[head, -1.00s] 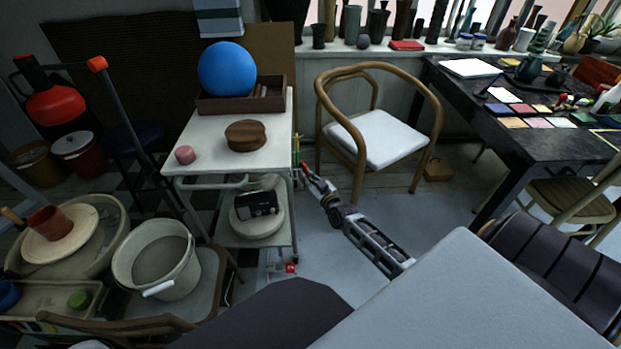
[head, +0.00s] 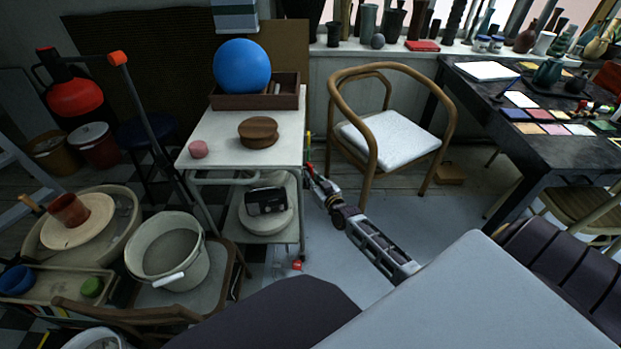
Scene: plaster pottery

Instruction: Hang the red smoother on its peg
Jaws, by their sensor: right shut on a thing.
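My right gripper (head: 313,175) is at the right side of the white cart, below the level of its top, with its arm coming in from the lower right. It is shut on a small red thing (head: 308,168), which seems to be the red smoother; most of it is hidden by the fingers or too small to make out. A thin yellow-green tool (head: 308,142) stands upright just above, beside the cart's edge. I cannot make out the peg, or whether the red thing touches it. My left gripper is not in view.
The white cart (head: 215,130) carries a wooden tray (head: 230,101) with a blue ball (head: 241,66), a round wooden box (head: 258,133) and a pink piece (head: 198,149). A wooden armchair (head: 446,135) stands close on the right. Bare floor lies between them.

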